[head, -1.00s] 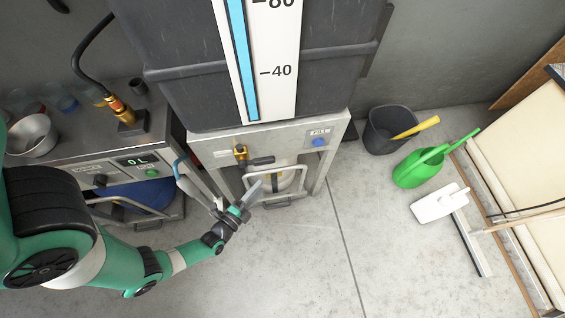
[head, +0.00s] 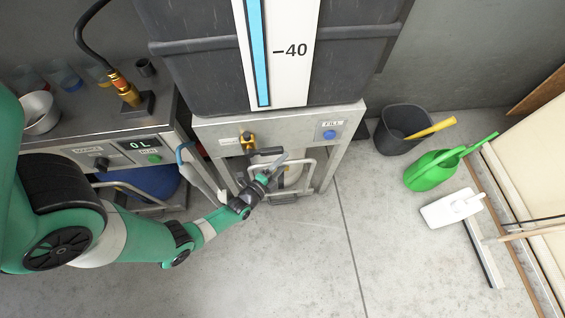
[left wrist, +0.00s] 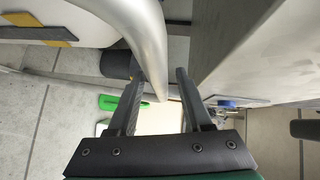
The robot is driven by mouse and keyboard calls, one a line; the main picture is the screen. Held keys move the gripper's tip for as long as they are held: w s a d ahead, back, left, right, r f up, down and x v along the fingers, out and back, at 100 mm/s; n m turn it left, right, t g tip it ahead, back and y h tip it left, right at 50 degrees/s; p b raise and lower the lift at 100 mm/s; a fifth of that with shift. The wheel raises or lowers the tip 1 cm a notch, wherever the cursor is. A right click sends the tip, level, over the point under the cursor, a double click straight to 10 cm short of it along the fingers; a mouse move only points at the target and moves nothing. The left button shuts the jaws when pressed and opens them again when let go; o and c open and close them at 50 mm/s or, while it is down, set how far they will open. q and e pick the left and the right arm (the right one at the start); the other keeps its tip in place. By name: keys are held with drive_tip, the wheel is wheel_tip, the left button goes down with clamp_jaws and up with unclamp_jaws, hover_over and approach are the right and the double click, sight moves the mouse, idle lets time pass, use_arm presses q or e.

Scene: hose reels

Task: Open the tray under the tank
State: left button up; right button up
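The dark grey tank (head: 185,75), with a blue level strip, stands on a metal frame. My left gripper (head: 274,168) is in front of the frame, overlapping the left part of the loop handle. In the left wrist view its fingers (left wrist: 160,95) are apart, with a thick silver curved bar (left wrist: 150,45) between and beyond them. Whether they touch it, I cannot tell. The tray's inside is hidden. My right gripper is not in view.
A yellow-and-black valve (head: 248,143) and a blue FILL button (head: 330,134) sit on the frame above. A bench (head: 165,100) stands left. A dark bucket (head: 392,140), green watering can (head: 432,172) and white jug (head: 452,208) are right. The front floor is clear.

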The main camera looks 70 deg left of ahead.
use_arm(q)
clamp_jaws()
idle(1.2)
